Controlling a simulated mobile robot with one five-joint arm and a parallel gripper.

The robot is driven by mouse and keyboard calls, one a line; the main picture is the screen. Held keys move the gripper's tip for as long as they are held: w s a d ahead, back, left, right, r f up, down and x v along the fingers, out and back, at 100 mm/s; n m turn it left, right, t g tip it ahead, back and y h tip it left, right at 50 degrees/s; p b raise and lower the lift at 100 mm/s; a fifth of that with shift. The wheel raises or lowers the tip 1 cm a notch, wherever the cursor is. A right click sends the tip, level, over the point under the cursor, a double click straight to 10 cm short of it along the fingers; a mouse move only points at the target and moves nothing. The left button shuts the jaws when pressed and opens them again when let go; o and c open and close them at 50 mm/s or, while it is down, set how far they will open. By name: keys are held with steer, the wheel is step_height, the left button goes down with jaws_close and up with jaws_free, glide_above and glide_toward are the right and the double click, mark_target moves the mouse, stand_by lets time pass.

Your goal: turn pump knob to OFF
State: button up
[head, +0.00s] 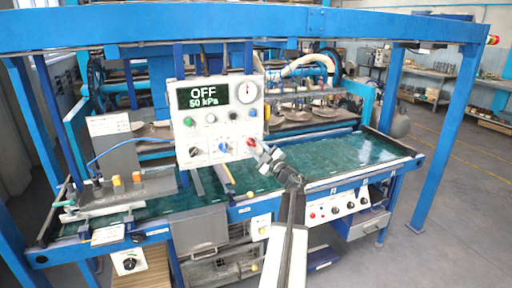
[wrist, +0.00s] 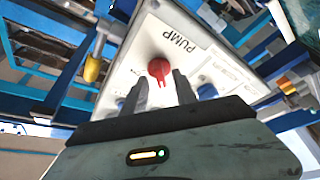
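The white control box (head: 217,120) stands upright over the green table, with a display reading OFF and 50 kPa. Its red pump knob (wrist: 159,68) is under the PUMP label (wrist: 180,40) in the wrist view, with its narrow end towards my gripper. The knob (head: 251,142) also shows at the box's lower right in the head view, partly hidden by my gripper (head: 262,152). In the wrist view my gripper (wrist: 159,78) is open, its two dark fingers apart and pointing at the knob. I cannot tell whether they touch it. Small print around the knob is unreadable.
The green table (head: 350,150) spreads below and right. A blue overhead beam (head: 250,28) and posts frame the station. A grey fixture (head: 125,190) stands at left.

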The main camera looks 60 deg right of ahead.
steer(key=b+v, duration=0.2)
steer(key=v, duration=0.5)
steer(key=shift+s, duration=0.35)
steer(key=shift+a+f, duration=0.1)
steer(key=shift+f, duration=0.05)
